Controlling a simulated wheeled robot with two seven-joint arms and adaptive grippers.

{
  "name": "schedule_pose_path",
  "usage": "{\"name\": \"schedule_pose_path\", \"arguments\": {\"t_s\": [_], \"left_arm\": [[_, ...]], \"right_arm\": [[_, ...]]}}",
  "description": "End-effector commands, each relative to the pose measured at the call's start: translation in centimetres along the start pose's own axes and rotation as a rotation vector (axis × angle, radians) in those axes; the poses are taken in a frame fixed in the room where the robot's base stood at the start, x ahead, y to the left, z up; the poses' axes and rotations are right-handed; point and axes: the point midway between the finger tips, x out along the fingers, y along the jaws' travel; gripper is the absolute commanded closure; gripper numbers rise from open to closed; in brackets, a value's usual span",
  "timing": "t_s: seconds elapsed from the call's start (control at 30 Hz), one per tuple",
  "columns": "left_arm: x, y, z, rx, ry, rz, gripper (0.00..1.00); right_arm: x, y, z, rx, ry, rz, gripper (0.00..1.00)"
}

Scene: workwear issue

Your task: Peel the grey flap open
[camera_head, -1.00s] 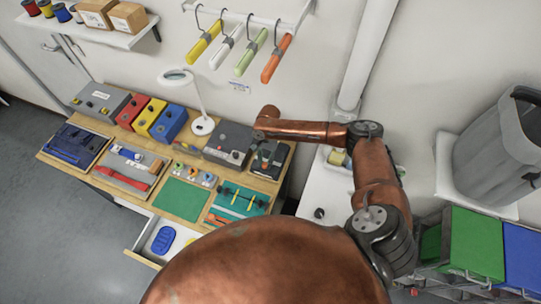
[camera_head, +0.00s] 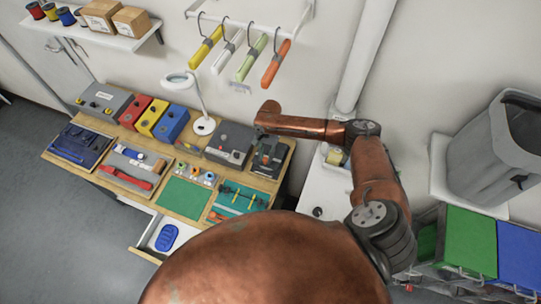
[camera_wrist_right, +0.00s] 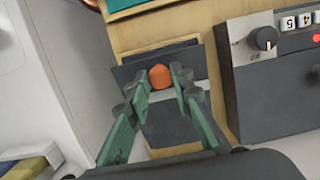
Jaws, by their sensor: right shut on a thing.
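The grey flap (camera_wrist_right: 130,70) shows in the right wrist view as a dark grey sheet on a small board at the right end of the wooden bench. An orange tab (camera_wrist_right: 173,78) stands at the flap, between the fingertips of my right gripper (camera_wrist_right: 170,86). The green-sided fingers are closed on this tab. Below it are a pale strip (camera_wrist_right: 148,99) and a dark panel (camera_wrist_right: 168,130). In the head view my right gripper (camera_head: 267,158) is small and dark over the board. How far the flap is lifted cannot be told. My left gripper is not in view.
A dark grey box (camera_wrist_right: 275,80) with a knob and number dials stands close beside the board. A green mat (camera_head: 184,198), trays and coloured boxes fill the bench (camera_head: 147,202). A drawer (camera_head: 150,240) is open at its front. Tools hang from a rail above.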

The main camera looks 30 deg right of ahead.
Motion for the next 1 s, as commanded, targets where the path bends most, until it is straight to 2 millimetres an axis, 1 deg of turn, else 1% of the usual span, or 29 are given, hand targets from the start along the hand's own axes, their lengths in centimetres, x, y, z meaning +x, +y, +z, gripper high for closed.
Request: {"name": "schedule_pose_path", "arguments": {"t_s": [0.03,0.2,0.57,0.87,1.0], "left_arm": [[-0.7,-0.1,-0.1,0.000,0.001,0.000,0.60],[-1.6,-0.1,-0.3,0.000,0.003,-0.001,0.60],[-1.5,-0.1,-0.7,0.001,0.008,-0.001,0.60],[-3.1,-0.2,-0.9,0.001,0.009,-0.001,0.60],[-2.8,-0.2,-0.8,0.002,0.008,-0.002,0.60]], "right_arm": [[-0.8,-0.1,-0.2,0.000,0.004,-0.003,0.93],[-1.6,-0.1,-0.4,0.000,0.003,-0.002,0.93],[-1.5,-0.1,-0.5,0.000,0.003,-0.002,0.93],[-3.2,-0.1,-1.1,0.002,0.004,-0.002,0.93],[-3.8,-0.1,-1.5,0.001,0.004,-0.003,0.93]]}}
